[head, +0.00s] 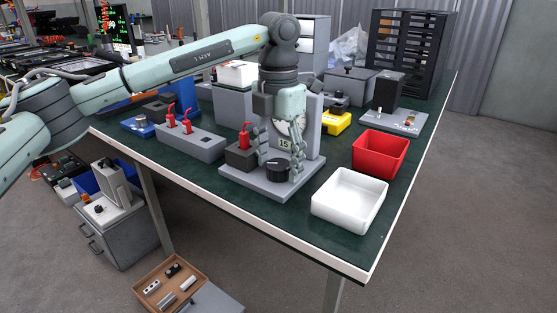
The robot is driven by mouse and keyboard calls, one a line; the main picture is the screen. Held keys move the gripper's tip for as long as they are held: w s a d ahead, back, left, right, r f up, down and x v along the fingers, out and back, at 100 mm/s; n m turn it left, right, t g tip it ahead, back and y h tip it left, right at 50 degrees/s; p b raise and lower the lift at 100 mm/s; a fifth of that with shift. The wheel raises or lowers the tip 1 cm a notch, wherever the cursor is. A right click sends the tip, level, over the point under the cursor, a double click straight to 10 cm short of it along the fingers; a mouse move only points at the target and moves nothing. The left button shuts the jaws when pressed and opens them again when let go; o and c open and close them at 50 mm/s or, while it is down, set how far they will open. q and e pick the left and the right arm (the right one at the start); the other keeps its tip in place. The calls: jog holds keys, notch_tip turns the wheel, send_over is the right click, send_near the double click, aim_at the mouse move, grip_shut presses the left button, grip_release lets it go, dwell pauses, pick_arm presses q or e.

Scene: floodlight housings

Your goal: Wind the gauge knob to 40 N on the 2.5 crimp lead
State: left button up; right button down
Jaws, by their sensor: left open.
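The gauge (302,146) is a grey upright on a grey base plate, with a white dial partly hidden by my gripper and a small display that seems to read 15. A black round knob (277,171) with a pale mark sits on the plate in front of the display. My left gripper (280,172) points down from above, its open fingers either side of the knob; I cannot tell if they touch it. A red lead (244,137) stands upright in a dark block left of the knob. My right gripper is not in view.
A grey holder (197,146) with two more red leads stands to the left. A white bin (350,200) and a red bin (381,153) stand to the right. A grey unit with a dark block (388,92) is behind them. The green table's front corner is clear.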

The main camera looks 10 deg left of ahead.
aim_at(278, 164)
pick_arm(q)
notch_tip(278, 164, up, 12)
dwell(0.5)
